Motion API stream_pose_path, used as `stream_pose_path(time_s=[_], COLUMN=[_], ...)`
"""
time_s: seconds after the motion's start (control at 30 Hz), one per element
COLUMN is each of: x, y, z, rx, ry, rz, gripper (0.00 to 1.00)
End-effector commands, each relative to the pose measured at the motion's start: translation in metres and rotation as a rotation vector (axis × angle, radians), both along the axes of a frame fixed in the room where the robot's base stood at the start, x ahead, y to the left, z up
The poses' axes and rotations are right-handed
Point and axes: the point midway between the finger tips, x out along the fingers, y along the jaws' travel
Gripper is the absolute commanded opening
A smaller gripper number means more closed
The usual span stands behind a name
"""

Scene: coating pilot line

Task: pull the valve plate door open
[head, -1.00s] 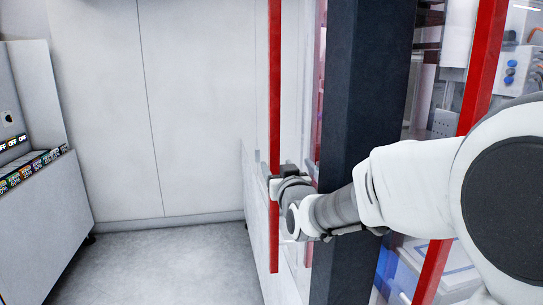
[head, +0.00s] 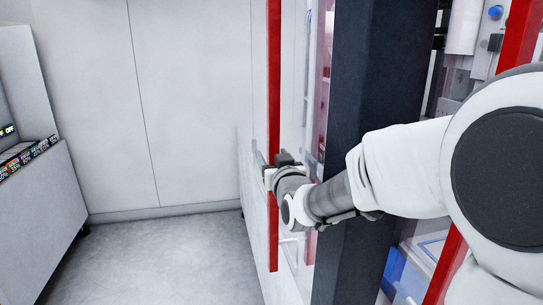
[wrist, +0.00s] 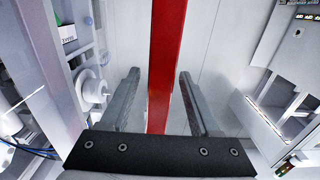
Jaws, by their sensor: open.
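The door shows a red upright edge bar (head: 274,90) with a clear panel (head: 304,100) beside it, left of a dark post (head: 352,130). I cannot tell how far the door stands open. My gripper (head: 270,178) is at the lower part of this bar. In the wrist view, the red bar (wrist: 166,40) runs between the two fingers of my gripper (wrist: 158,78), with a visible gap on each side. The fingers are open and do not appear to press on it. My wrist hides part of the panel in the head view.
A second red bar (head: 449,262) stands at the right, partly behind my arm. A grey cabinet with labelled boxes (head: 30,152) is at the left. The grey floor (head: 165,255) between is clear, up to a pale wall (head: 190,100).

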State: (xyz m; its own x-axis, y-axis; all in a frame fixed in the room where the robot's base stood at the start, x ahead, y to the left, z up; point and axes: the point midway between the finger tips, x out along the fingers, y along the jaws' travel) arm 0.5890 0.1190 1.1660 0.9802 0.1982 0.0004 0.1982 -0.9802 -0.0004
Motion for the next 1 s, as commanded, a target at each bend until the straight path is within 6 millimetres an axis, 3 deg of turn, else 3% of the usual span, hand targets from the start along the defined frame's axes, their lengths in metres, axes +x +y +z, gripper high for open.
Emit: stream_pose_path(time_s=[0.1,0.47,1.0], x=[0.0,0.0,0.0001], y=[0.0,0.0001,0.0002], z=[-0.0002,-0.0001,0.0001], rx=[0.0,0.0,0.0], ry=[0.0,0.0,0.0], rz=[0.0,0.0,0.0], gripper=[0.62,0.0,0.0])
